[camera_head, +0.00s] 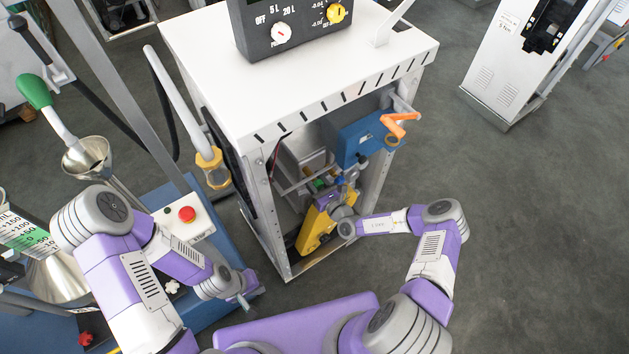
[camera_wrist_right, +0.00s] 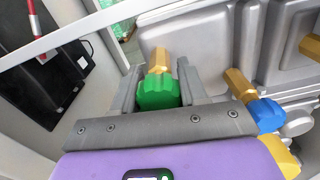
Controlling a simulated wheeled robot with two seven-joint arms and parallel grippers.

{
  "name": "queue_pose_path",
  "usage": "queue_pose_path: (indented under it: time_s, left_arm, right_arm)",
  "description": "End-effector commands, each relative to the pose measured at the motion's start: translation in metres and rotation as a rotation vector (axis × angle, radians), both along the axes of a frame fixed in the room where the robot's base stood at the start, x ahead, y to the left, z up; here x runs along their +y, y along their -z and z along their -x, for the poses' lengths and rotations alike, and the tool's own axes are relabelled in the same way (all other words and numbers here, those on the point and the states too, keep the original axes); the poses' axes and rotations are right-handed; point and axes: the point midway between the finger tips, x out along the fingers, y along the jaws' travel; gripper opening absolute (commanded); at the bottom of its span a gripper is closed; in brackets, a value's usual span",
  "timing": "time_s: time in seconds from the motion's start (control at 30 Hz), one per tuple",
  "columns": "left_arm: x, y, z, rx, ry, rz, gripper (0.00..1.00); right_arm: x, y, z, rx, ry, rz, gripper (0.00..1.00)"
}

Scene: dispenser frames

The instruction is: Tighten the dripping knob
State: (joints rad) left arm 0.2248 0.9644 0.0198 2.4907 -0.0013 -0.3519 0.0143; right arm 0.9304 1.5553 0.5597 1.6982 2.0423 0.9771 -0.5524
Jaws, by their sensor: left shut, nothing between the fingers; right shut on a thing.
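A green knob (camera_wrist_right: 158,92) on a brass stem sits between the two grey fingers of my right gripper (camera_wrist_right: 158,86), which is shut on it. A blue knob (camera_wrist_right: 266,115) and a yellow knob (camera_wrist_right: 281,156) are to its right in the right wrist view, clear of the fingers. No drip shows on any knob. In the head view, my right arm reaches into the open front of the white cabinet (camera_head: 250,110), where the knobs are small and partly hidden. My left gripper (camera_head: 246,300) is shut and empty at the lower left, away from the cabinet.
A yellow part (camera_head: 316,230) stands low in the cabinet. A machine with a red button (camera_head: 187,214) is near my left arm.

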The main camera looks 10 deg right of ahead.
Motion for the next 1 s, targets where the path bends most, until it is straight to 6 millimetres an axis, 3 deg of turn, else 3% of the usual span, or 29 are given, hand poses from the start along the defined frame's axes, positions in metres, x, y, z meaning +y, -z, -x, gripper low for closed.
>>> queue_pose_path:
  time_s: [0.47, 1.0]
  left_arm:
    - [0.0, -0.007, 0.0, 0.0, 0.0, 0.0, 0.0]
    - [0.0, -0.021, 0.0, 0.0, 0.0, 0.0, 0.0]
  right_arm:
    - [0.001, 0.002, 0.002, 0.048, -0.002, -0.105, 0.12]
    - [0.003, 0.004, 0.003, 0.215, -0.001, -0.556, 0.12]
